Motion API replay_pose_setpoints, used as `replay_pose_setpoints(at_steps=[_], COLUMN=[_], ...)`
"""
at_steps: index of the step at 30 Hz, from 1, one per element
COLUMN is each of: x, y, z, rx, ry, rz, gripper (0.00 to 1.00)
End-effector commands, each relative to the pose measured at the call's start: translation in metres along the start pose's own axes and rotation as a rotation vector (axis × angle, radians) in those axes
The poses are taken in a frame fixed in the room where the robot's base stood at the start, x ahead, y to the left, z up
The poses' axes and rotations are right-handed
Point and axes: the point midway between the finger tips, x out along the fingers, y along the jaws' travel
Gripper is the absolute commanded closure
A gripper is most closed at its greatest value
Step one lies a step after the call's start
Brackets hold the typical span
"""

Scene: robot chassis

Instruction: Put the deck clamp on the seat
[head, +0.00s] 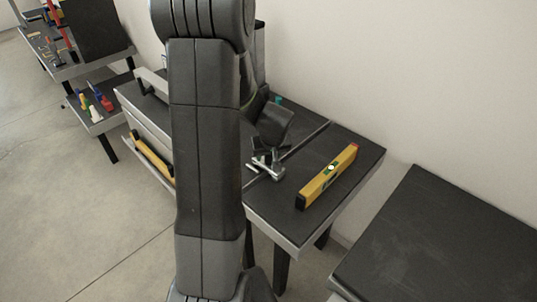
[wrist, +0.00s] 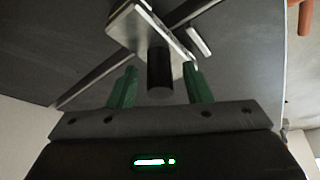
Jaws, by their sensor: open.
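The deck clamp looks to be the silver metal piece (head: 266,167) on the dark table, below my gripper. In the wrist view it shows as a pale metal plate (wrist: 150,28) with a black cylinder (wrist: 160,72) pointing toward me. My gripper (wrist: 160,85) is open; its two green fingers stand on either side of the black cylinder, with a gap visible on both sides. In the head view my gripper (head: 262,146) is partly hidden, and the fingers are hard to make out. I cannot tell which thing is the seat.
A yellow spirit level (head: 328,176) lies right of the clamp. A thin dark strip (head: 308,139) crosses the table (head: 345,145) diagonally by the clamp. Another dark surface (head: 450,245) stands at lower right. A side table with coloured items (head: 97,101) is at left. My arm hides the middle.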

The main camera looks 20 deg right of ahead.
Motion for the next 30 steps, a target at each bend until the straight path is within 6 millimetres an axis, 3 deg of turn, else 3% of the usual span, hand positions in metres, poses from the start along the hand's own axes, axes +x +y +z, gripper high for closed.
replay_pose_setpoints(at_steps=[5, 21, 30], x=[-0.010, -0.098, -0.121], y=[0.000, 0.000, 0.000], z=[-0.002, -0.002, -0.001], rx=[0.000, 0.000, 0.000], ry=[0.002, 0.004, 0.001], rz=[0.000, 0.002, 0.001], gripper=[0.55, 0.55, 0.55])
